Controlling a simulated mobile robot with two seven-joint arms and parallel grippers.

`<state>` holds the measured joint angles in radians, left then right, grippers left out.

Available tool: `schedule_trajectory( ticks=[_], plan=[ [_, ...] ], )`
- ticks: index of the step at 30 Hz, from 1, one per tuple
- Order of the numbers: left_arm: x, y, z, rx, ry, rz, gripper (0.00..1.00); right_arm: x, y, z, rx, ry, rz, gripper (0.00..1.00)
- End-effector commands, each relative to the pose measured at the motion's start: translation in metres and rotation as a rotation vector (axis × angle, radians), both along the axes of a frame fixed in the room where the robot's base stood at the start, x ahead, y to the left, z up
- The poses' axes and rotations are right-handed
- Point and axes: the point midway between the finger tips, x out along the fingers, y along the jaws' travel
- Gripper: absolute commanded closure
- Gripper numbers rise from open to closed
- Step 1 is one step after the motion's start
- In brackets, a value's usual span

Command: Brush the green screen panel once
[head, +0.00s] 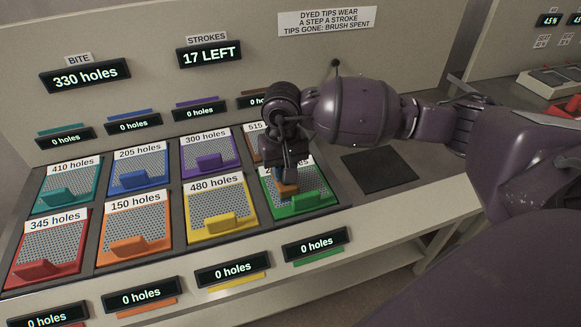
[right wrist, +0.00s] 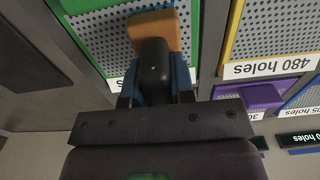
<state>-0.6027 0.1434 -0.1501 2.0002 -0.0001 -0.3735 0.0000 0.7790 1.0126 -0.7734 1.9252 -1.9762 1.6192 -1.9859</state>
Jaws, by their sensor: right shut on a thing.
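The green screen panel (head: 312,186) is at the right end of the front row; its label is mostly hidden behind my right arm. My right gripper (head: 289,172) is over the panel's back left part, shut on a brush with a black handle (right wrist: 152,64) and an orange-brown head (right wrist: 153,30). In the right wrist view the head overlaps the green panel's grey mesh (right wrist: 104,38). I cannot tell whether it touches the mesh. The panel's counter (head: 317,243) reads 0 holes. My left gripper is not in view.
The yellow 480 holes panel (head: 220,199) lies just left of the green one. The purple panel (head: 207,150) and a partly hidden brown panel (head: 252,143) are behind. Displays read BITE 330 holes (head: 86,76) and STROKES 17 LEFT (head: 209,54). A dark square pad (head: 379,170) lies to the right.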

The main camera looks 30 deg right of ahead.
Motion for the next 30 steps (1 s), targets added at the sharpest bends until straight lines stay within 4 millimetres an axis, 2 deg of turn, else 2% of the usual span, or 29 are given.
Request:
schedule_trajectory(
  ticks=[1,11,24,30],
  plan=[
    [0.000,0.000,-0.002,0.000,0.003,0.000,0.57,-0.001,0.002,-0.004,0.001,0.006,0.001,1.00],
    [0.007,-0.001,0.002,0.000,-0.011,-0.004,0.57,-0.001,0.002,-0.002,0.001,0.006,0.000,1.00],
    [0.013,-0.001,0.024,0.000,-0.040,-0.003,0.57,0.000,0.002,0.048,0.000,-0.002,0.000,1.00],
    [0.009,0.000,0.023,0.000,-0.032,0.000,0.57,0.000,0.002,0.049,0.001,0.003,0.000,1.00]
  ],
)
